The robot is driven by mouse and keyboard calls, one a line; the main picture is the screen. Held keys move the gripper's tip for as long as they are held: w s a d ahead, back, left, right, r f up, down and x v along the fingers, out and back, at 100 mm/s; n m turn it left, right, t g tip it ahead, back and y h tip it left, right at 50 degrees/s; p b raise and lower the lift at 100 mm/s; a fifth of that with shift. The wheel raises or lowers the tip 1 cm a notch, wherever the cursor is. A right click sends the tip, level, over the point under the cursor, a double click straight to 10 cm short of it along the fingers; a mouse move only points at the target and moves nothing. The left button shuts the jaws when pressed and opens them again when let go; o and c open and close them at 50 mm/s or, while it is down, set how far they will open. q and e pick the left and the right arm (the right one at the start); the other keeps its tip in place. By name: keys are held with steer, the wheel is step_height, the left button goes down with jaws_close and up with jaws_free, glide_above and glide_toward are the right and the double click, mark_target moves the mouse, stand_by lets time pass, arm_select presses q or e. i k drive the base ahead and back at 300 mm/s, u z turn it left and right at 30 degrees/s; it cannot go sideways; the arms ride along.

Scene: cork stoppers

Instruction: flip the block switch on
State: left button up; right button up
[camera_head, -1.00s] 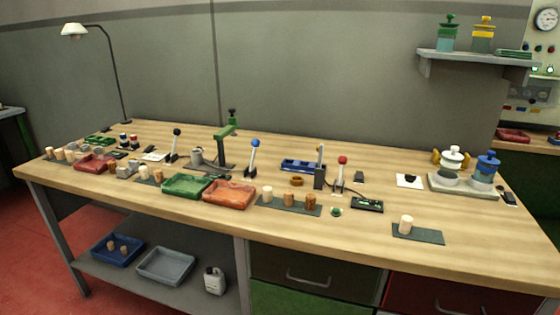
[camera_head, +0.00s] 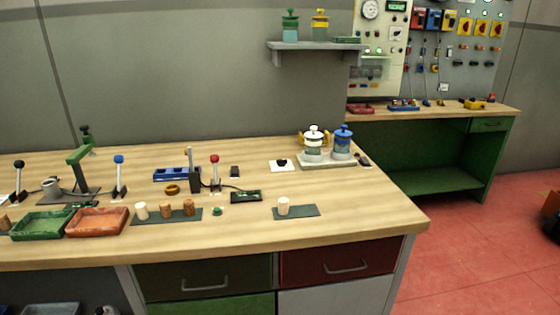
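I cannot tell for sure which thing is the block switch. On the wooden bench (camera_head: 345,225), a white plate (camera_head: 273,167) carries a small black piece, too small to read its position. A small dark block (camera_head: 235,171) lies left of it. On the far wall panel (camera_head: 489,58) are red, blue and yellow boxes, among them a blue box (camera_head: 433,20), and several yellow squares with red centres, such as a yellow switch-like square (camera_head: 481,28). Their settings are too small to read. Neither of my grippers is in view.
Lever stands, including a red-knobbed lever (camera_head: 215,172), cork stoppers and an orange tray (camera_head: 97,222) occupy the bench's left and middle. White and blue jars (camera_head: 342,143) stand back right. A green side bench (camera_head: 433,112) stands beyond. Red floor (camera_head: 475,245) is open at right.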

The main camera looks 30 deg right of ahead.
mark_target(365, 161)
steer(key=z, duration=1.4)
steer(key=k, duration=0.65)
steer(key=z, duration=0.9)
steer(key=i, duration=1.8)
steer(key=u, duration=0.65)
